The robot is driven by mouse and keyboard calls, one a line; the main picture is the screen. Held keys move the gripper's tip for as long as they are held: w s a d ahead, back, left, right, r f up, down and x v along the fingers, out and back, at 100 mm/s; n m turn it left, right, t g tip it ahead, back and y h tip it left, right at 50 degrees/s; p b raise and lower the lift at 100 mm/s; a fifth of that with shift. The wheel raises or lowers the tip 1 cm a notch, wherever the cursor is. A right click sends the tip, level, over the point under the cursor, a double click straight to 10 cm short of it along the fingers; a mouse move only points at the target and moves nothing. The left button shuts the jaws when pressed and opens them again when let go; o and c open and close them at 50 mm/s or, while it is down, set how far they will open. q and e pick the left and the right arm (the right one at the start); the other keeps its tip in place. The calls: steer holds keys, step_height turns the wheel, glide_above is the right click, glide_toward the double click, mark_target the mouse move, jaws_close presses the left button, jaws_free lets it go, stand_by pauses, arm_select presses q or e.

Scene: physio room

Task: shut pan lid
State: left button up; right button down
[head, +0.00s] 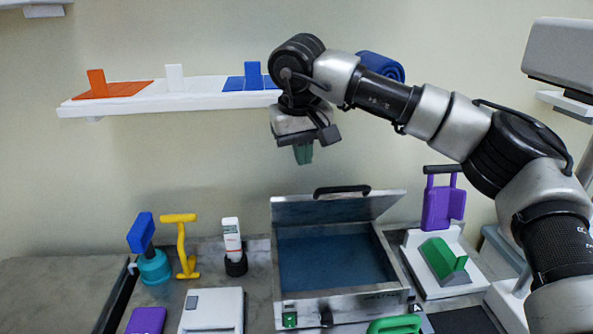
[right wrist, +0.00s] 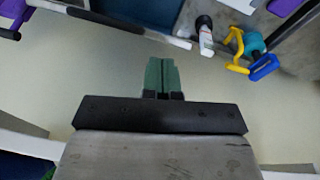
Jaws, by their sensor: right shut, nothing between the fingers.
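In the head view a grey metal pan (head: 338,262) with a blue-grey inside stands on the bench. Its lid (head: 338,207) is raised at the back edge and has a black handle (head: 342,190) on top. My right gripper (head: 303,155) is above and behind the lid, apart from it, pointing down. Its green fingers are together and empty; they also show shut in the right wrist view (right wrist: 162,75). My left gripper is not in view.
A white shelf (head: 180,103) with orange, white and blue items hangs on the wall behind. A white bottle (head: 232,240), a yellow tool (head: 184,245) and a blue and teal tool (head: 150,250) stand left of the pan. A purple item (head: 442,205) and a green block (head: 443,260) stand right.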

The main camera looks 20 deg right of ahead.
steer(key=shift+h, duration=0.8)
steer(key=d+f+p, duration=0.1)
steer(key=f, duration=0.1)
steer(key=w+d+f+p, duration=0.1)
steer(key=f, duration=0.1)
steer(key=w+d+f+p, duration=0.1)
steer(key=d+f, duration=0.1)
steer(key=shift+w+d, duration=0.1)
steer(key=shift+w, duration=0.05)
steer(key=shift+w+d+f, duration=0.1)
steer(key=shift+w+f, duration=0.05)
steer(key=shift+f, duration=0.45)
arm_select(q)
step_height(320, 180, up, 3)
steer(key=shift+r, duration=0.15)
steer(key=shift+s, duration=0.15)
